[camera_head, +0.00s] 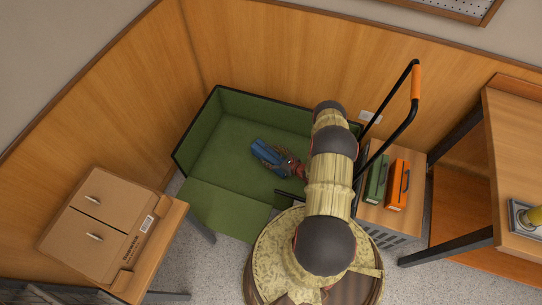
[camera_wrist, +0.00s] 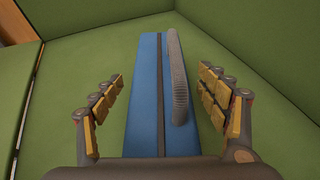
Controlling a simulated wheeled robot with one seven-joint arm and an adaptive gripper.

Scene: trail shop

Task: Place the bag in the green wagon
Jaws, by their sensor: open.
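The green wagon (camera_head: 220,152) stands in the corner with a black rim and a black handle. Its front panel is folded down. The blue bag (camera_head: 265,152) lies inside the wagon, apparently on its green floor. In the wrist view the bag (camera_wrist: 146,95) has a dark lengthwise stripe and a grey strap along its right part. My gripper (camera_head: 291,166) is over the bag's right end in the head view. In the wrist view my gripper (camera_wrist: 162,78) is open, with one finger on each side of the bag and green floor showing in the gaps.
A cardboard box (camera_head: 100,222) sits on a wooden table at left. A green case (camera_head: 377,180) and an orange case (camera_head: 397,185) stand on a small cabinet right of the wagon. The orange-gripped handle (camera_head: 416,83) rises close beside my arm. Wooden walls (camera_head: 250,65) enclose the corner.

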